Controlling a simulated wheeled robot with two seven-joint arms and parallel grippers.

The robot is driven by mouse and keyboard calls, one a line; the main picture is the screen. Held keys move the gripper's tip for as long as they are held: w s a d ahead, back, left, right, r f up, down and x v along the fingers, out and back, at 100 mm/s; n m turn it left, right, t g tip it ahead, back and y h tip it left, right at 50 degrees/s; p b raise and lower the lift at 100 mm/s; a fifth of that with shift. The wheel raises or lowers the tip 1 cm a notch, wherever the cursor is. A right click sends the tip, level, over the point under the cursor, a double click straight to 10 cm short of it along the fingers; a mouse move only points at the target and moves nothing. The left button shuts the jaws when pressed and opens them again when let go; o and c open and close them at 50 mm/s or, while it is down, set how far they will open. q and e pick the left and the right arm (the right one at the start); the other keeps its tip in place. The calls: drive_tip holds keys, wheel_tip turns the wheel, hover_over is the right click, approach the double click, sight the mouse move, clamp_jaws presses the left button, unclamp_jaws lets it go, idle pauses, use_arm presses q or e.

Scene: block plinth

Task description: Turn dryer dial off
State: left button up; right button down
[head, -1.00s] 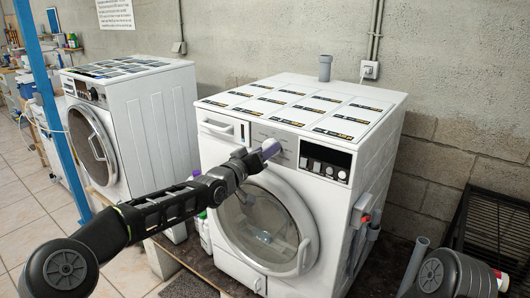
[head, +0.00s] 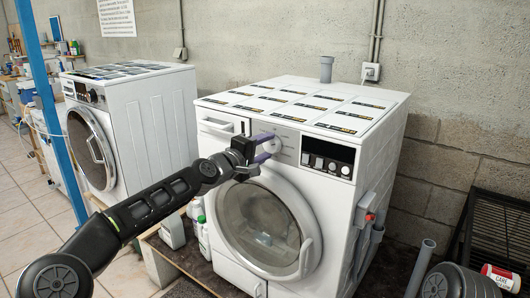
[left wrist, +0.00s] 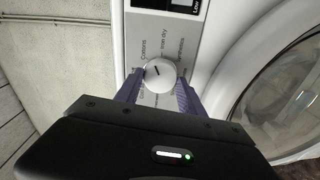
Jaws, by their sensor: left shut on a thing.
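The white dryer (head: 345,205) stands on a low dark platform right of centre in the head view, its round door closed. Its round white dial (head: 273,146) is on the front panel, left of the dark display. In the left wrist view the dial (left wrist: 158,77) has a short dark pointer mark, with printed programme labels around it. My left gripper (head: 266,147) is at the panel, shut on the dial, with one purple finger on each side of it. My right gripper is out of view.
A second white machine (head: 150,120) stands to the left, behind a blue post (head: 58,140). Bottles (head: 201,232) stand beside the dryer's lower left. A black rack (head: 492,235) and a red can (head: 500,276) are at the right.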

use_arm(q)
drive_tip(key=n, duration=0.2)
drive_tip(key=shift+f+n, duration=0.15)
drive_tip(key=shift+n, duration=1.45)
drive_tip(key=n, duration=0.3)
drive_tip(key=shift+h, duration=0.4)
drive_tip(key=shift+n+p, duration=0.5)
drive_tip(key=shift+n, duration=1.3)
drive_tip(key=o, duration=1.4)
drive_tip(key=shift+c, duration=0.2)
drive_tip(key=shift+a, duration=0.15)
